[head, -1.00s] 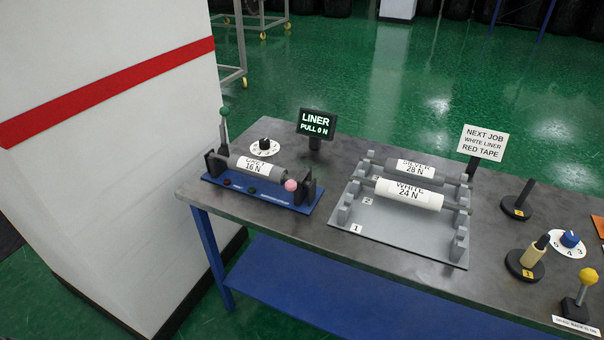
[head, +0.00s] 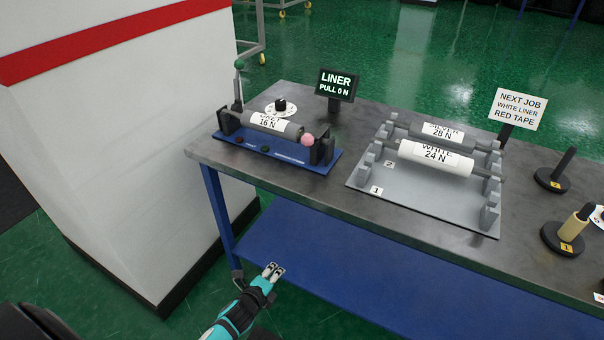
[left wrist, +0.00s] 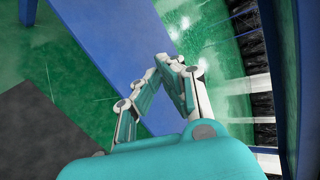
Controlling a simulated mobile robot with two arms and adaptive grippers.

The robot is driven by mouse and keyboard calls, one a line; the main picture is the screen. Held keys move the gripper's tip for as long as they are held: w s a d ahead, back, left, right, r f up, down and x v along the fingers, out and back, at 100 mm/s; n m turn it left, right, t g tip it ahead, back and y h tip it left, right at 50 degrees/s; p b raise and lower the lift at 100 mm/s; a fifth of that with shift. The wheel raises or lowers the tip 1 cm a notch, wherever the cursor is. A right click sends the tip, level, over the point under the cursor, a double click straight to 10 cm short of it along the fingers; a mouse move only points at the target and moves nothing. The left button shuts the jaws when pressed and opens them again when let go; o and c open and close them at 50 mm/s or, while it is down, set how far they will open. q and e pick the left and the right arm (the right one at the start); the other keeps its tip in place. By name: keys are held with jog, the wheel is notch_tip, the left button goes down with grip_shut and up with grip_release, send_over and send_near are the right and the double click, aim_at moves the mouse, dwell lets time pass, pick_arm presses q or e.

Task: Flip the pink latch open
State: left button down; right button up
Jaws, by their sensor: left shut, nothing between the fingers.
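The pink latch (head: 307,139) is a round pink knob at the right end of the blue stand (head: 290,156), beside a dark upright bracket. The grey roll (head: 268,122) labelled 16 N lies in that stand, left of the knob. My left gripper (head: 272,270) is shut and empty, in front of and below the table edge, well apart from the latch. In the left wrist view its fingers (left wrist: 172,62) meet at the tips, with a blue surface and green floor behind. My right gripper is not in view.
A grey rack (head: 425,205) with silver and white rolls (head: 436,157) stands right of the blue stand. A display (head: 336,85) reads LINER PULL 0 N. The table's front edge and blue lower shelf (head: 330,265) lie near my arm. A white wall (head: 130,150) rises at left.

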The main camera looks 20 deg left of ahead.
pick_arm(q)
jog(key=w+r+m+t+b, duration=0.2)
jog(key=r+m, duration=0.3)
jog(key=r, duration=0.4)
jog(key=w+r+m+t+h+b, duration=0.1)
jog(key=w+r+m+t+b, duration=0.1)
jog(key=r+m, duration=0.3)
jog(key=w+r+m+t+b, duration=0.1)
jog(key=w+r+m+t, duration=0.3)
jog(key=r, duration=0.9)
jog(key=shift+w+a+m+h+b, duration=0.15)
jog(key=shift+m+h+b, duration=0.25)
jog(key=shift+m, duration=0.7)
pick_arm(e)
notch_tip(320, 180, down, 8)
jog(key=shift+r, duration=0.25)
pick_arm(q)
jog(key=shift+w, duration=0.1)
jog(key=x, duration=1)
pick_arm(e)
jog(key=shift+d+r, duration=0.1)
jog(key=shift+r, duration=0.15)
pick_arm(q)
jog(key=shift+p, duration=0.3)
